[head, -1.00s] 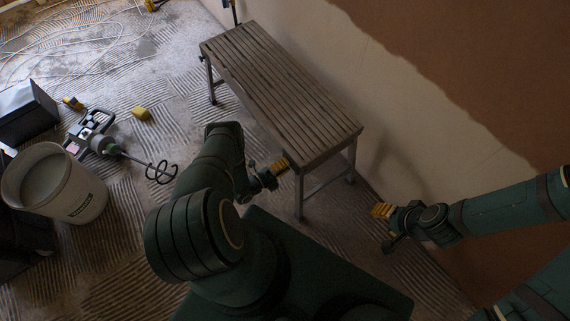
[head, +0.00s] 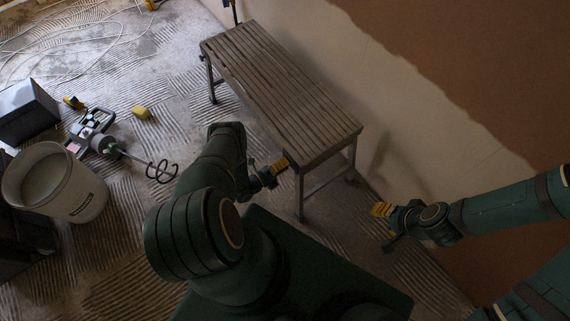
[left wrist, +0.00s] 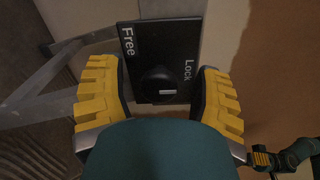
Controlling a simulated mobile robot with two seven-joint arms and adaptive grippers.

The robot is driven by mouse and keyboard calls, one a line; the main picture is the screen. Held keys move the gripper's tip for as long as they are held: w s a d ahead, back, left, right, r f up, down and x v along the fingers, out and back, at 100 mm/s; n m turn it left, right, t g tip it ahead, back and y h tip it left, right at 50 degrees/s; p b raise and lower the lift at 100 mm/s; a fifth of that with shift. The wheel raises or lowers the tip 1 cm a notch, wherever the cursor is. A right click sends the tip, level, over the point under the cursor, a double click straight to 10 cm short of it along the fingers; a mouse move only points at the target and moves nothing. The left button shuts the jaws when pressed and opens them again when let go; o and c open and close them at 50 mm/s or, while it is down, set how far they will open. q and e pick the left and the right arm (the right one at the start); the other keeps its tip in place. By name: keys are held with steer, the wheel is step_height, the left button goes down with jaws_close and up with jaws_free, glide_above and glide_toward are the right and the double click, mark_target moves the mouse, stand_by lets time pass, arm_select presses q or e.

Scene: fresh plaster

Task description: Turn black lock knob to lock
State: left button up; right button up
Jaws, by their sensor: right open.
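The black lock knob (left wrist: 157,81) shows in the left wrist view on a black plate (left wrist: 165,36) lettered "Free" at upper left and "Lock" at right. A short white mark shows on the knob's lower part. My left gripper (left wrist: 157,76) is open, one yellow-padded finger on each side of the plate, with the knob between them and apart from both. In the head view my left gripper (head: 279,168) is beside the near end of the bench; the knob cannot be made out there. My right gripper (head: 382,210) is open and empty, right of the bench.
A slatted bench (head: 275,85) stands along the plastered wall (head: 410,110). A white bucket (head: 75,195), a mixer (head: 95,135), a yellow block (head: 141,112) and a dark box (head: 28,110) are on the floor at left. Cables lie at upper left.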

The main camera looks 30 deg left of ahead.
arm_select(q)
steer(key=shift+s, duration=0.15)
steer(key=v, duration=1.1)
steer(key=shift+s, duration=0.35)
steer(key=shift+a, duration=0.15)
